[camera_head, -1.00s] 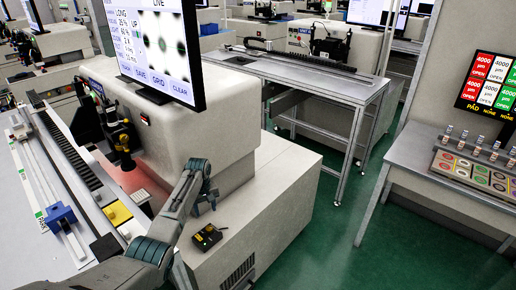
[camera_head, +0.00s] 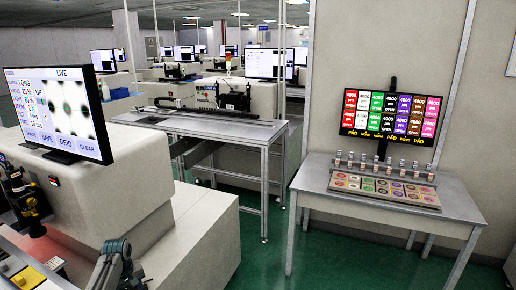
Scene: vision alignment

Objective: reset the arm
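Part of one of my arms (camera_head: 114,266) shows at the bottom left edge, a grey link with a rounded joint on top. It stands in front of the pale machine body. I cannot tell which arm it is. Neither gripper shows in the head view, so I cannot see whether they hold anything.
A monitor (camera_head: 60,112) tops the pale machine (camera_head: 120,205) at left. A metal-framed bench (camera_head: 225,130) stands beyond it. At right, a table (camera_head: 455,205) holds a board of coloured pads (camera_head: 385,190), several small bottles (camera_head: 375,165) and a colour display (camera_head: 390,117). Green floor (camera_head: 340,262) lies between.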

